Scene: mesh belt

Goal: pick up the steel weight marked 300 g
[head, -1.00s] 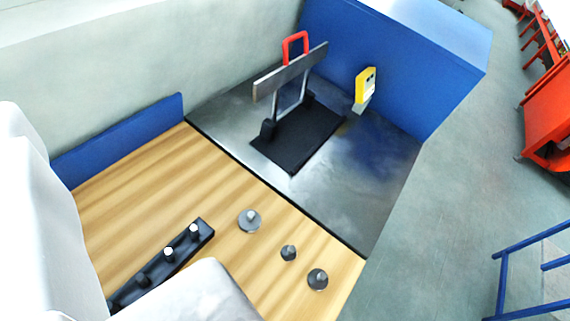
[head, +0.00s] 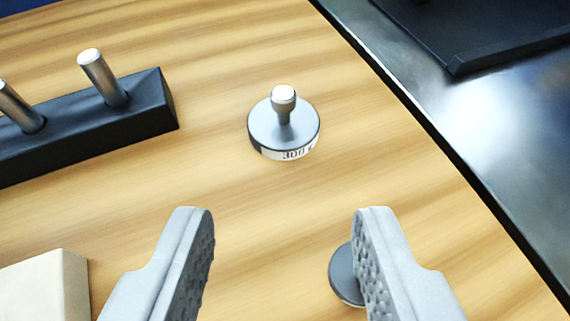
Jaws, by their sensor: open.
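The steel weight marked 300 g (head: 262,127) stands upright on the wooden surface, with a disc base, a white label reading 300 and a knobbed stem. My gripper (head: 283,225) is open and empty, with its two grey fingers spread wide. In the picture the weight lies above the fingertips, roughly centred between them, and neither finger touches it. Another dark round weight (head: 343,275) is partly hidden behind the right finger.
A black rack (head: 150,113) with steel pegs stands at the left. A beige block (head: 50,285) is at the lower left. A metal plate (head: 480,110) with a black edge lies to the right. The wood around the weight is clear.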

